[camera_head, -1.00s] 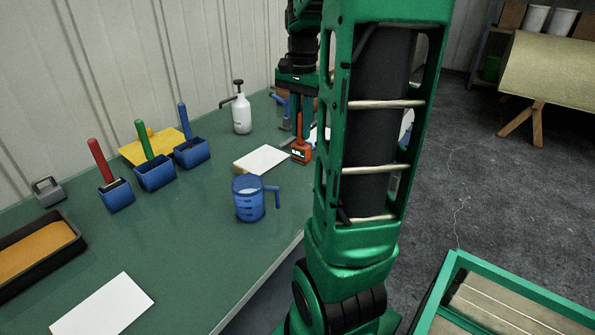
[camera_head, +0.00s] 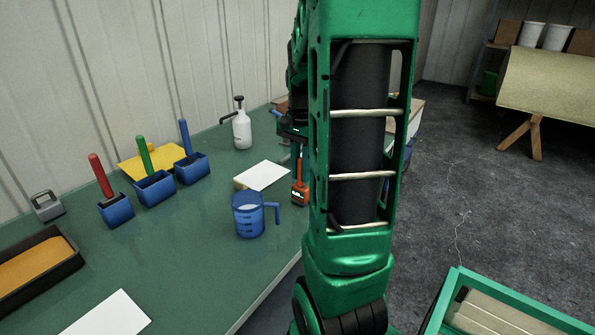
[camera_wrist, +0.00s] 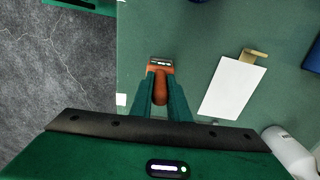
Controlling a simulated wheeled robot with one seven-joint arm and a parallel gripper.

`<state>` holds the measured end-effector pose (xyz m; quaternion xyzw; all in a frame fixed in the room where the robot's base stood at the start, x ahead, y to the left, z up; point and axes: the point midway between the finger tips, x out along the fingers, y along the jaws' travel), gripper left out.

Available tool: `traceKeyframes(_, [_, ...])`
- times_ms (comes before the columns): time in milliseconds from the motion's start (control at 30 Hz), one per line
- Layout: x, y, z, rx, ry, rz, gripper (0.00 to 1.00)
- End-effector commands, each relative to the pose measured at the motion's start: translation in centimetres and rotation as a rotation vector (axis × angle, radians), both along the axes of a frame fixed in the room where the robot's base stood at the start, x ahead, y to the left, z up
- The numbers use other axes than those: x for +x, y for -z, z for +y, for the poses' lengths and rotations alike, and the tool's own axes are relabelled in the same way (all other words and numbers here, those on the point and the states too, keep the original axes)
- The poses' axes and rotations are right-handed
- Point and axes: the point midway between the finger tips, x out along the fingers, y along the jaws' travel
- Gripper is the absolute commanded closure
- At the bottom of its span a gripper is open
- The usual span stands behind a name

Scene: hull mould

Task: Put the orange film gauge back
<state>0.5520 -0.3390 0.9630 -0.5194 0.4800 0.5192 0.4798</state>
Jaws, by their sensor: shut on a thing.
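The orange film gauge (camera_head: 300,192) has a small dark display at its lower end. My gripper (camera_wrist: 160,92) is shut on its handle, with one finger on each side. In the head view the gauge hangs below my gripper (camera_head: 298,150), near the right edge of the green bench (camera_head: 195,250), right of a white card. Whether it touches the bench is unclear. In the wrist view the gauge (camera_wrist: 160,66) points away over the bench, its head past my fingertips. My arm hides the bench behind it.
The white card (camera_head: 262,175) lies left of the gauge, and a blue jug (camera_head: 248,216) stands nearer. A white pump bottle (camera_head: 242,130), blue holders with coloured handles (camera_head: 155,190) and a dark tray (camera_head: 40,265) are further left. A green-framed crate (camera_head: 500,305) stands lower right.

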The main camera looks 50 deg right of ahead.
Motion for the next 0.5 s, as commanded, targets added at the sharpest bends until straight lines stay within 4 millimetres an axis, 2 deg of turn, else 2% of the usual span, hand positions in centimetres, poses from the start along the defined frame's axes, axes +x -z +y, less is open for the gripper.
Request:
traceKeyframes(67, [-0.02,0.23,0.02,0.001,0.0,0.001,1.0])
traceKeyframes(100, [-0.02,0.19,0.02,0.001,0.0,0.001,0.75])
traceKeyframes(133, [-0.02,0.18,0.02,0.001,0.0,0.001,0.68])
traceKeyframes(500, [0.0,-0.14,-0.01,-0.001,0.0,0.0,0.66])
